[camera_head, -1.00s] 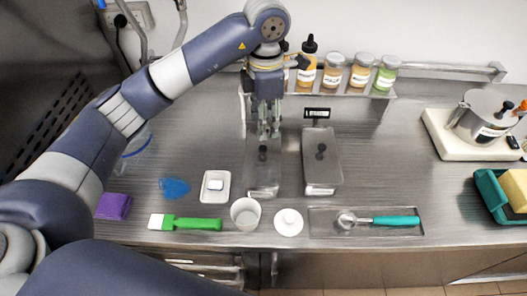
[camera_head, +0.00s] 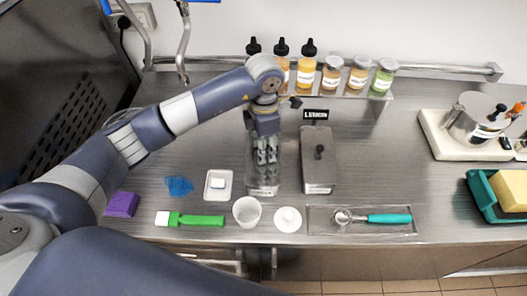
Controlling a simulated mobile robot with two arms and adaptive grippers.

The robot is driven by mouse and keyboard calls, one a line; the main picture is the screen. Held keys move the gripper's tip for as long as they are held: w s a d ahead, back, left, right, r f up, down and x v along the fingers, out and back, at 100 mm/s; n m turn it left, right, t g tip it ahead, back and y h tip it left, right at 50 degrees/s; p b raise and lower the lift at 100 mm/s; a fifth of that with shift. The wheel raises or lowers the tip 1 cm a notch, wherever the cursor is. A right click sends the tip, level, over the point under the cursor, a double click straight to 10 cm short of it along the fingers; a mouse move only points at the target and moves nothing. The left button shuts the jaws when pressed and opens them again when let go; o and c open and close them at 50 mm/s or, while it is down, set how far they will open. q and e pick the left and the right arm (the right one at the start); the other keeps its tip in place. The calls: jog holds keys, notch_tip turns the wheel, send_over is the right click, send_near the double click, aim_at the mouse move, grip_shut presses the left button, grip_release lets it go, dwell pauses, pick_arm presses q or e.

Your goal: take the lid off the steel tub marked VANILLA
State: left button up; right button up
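Two steel tubs with lids stand side by side mid-counter. The left tub (camera_head: 262,187) has a front label too small to read, so I cannot confirm VANILLA. My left gripper (camera_head: 266,160) points down over its lid and hides the lid's knob. I cannot tell whether the fingers are around the knob or closed on it. The right tub (camera_head: 319,172) has its lid on, with a dark knob (camera_head: 319,151) on top and an unreadable front label. My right gripper is not in view.
A black sign (camera_head: 315,114) stands behind the right tub, seemingly reading LEMON. A rack of bottles and jars (camera_head: 332,77) is behind. In front are a white cup (camera_head: 247,211), a white round item (camera_head: 288,219) and a scoop on a tray (camera_head: 373,218).

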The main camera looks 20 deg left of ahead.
pick_arm(q)
jog(key=shift+c, duration=0.4)
grip_shut()
jog(key=shift+r, duration=0.1)
